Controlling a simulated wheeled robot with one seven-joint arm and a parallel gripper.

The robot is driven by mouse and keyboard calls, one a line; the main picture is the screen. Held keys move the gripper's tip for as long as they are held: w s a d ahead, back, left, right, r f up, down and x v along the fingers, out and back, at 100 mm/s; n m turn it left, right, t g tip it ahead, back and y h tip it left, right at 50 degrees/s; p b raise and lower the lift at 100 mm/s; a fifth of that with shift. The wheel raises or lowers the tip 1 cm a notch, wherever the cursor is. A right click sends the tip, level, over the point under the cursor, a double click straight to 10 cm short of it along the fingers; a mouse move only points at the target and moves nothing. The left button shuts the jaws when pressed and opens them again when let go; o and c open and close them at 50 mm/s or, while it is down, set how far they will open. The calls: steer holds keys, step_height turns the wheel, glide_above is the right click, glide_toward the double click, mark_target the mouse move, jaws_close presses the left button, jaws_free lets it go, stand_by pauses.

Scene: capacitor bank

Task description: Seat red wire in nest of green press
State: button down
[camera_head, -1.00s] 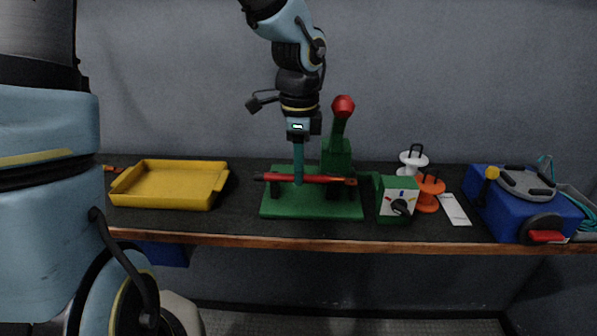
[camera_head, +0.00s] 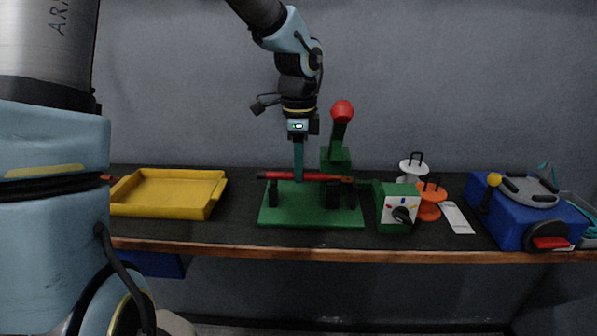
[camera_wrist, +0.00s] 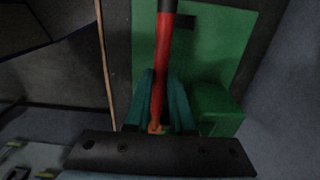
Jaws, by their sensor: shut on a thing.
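The red wire (camera_head: 275,175), a straight red length with a dark left end and an orange-brown right end, lies level across the green press (camera_head: 310,216) in the head view. My gripper (camera_head: 298,179) comes down from above and is shut on the wire near its middle. In the wrist view, the wire (camera_wrist: 161,65) runs between my teal fingers (camera_wrist: 160,112). The wire is at about the height of the tops of the press's black posts (camera_head: 272,194). I cannot tell whether it touches them. The press lever has a red knob (camera_head: 342,110) and stands upright behind.
A yellow tray (camera_head: 120,205) is at the left. A green dial box (camera_head: 385,212), an orange spool (camera_head: 428,207), a white spool (camera_head: 412,167) and a white card (camera_head: 458,219) are right of the press. A blue machine (camera_head: 510,225) is far right. Bench between tray and press is clear.

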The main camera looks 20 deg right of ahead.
steer(key=shift+w+d+f+b, duration=0.25)
steer(key=shift+w+f+b, duration=0.25)
steer(key=shift+f+b, duration=0.1)
steer(key=shift+w+d+f+b, duration=0.2)
steer(key=shift+w+f+b, duration=0.3)
steer(key=shift+f+b, duration=0.1)
steer(key=shift+f, duration=0.2)
steer(key=shift+f, duration=0.25)
steer(key=c, duration=0.7)
jaws_free()
